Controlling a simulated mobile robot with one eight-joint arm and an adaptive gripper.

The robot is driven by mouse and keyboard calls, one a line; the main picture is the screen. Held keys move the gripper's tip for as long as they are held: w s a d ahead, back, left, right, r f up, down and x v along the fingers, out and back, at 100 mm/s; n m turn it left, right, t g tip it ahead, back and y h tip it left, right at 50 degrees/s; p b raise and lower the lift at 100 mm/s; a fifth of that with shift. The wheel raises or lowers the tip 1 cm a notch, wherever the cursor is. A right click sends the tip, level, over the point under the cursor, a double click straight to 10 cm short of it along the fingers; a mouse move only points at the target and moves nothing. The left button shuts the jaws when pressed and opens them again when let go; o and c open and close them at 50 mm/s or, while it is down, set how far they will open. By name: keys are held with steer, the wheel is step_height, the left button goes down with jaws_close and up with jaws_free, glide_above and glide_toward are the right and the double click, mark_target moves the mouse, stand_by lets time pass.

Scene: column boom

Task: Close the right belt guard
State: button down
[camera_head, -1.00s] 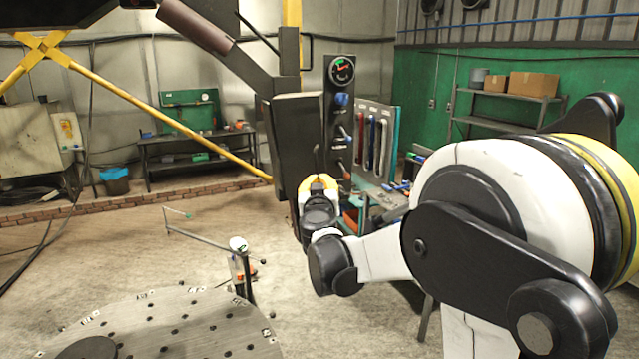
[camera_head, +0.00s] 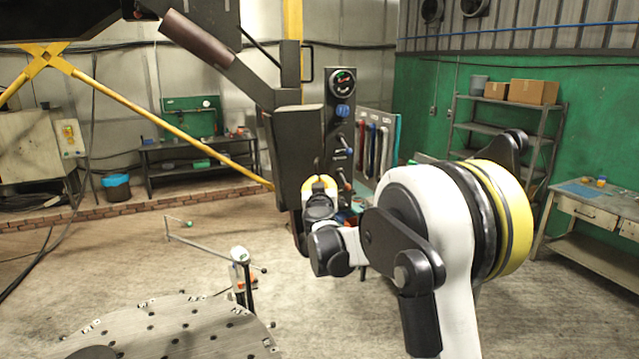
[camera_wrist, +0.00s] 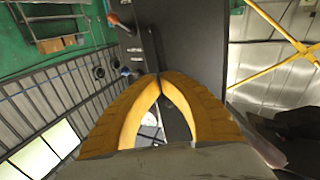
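A dark grey box-like cover (camera_head: 296,150), perhaps the belt guard, hangs on the boom in the middle of the head view. A dark control panel (camera_head: 341,125) with a gauge and knobs stands at its right. My gripper (camera_head: 319,184) is in front of the lower part of these; my wrist hides much of it. In the wrist view its yellow fingers (camera_wrist: 159,78) arch and come together at the tips, against a dark plate (camera_wrist: 190,40). I cannot tell if a thin edge is between the tips. Which part is the right guard is unclear.
A round perforated table (camera_head: 180,325) is at the lower left, with a thin stand (camera_head: 242,275) beside it. A yellow brace (camera_head: 150,115) crosses the left. A shelf (camera_head: 500,130) and workbench (camera_head: 590,212) are at the right. Floor between is open.

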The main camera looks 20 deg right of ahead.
steer(key=shift+d, duration=0.1)
steer(key=shift+w+d, duration=0.25)
steer(key=shift+d+b, duration=0.1)
steer(key=shift+b, duration=0.2)
steer(key=w+d+n+y, duration=0.1)
steer(key=y, duration=0.1)
steer(key=w+d+n+y+b, duration=0.1)
steer(key=n+y, duration=0.1)
steer(key=y, duration=0.1)
steer(key=w+d+n+y+b, duration=0.1)
steer(key=w+d+n+y, duration=0.1)
steer(key=shift+r+t+y, duration=0.2)
steer(key=shift+t+y, duration=0.1)
steer(key=shift+t, duration=0.1)
steer(key=shift+w+d+r+n+y+b, duration=0.1)
steer(key=shift+w+d+n+y+b, duration=0.2)
steer(key=shift+w, duration=0.4)
steer(key=shift+w+d+n+y+b, duration=0.15)
steer(key=shift+w+d+n+y, duration=0.2)
steer(key=shift+w, duration=0.3)
steer(key=shift+m, duration=0.25)
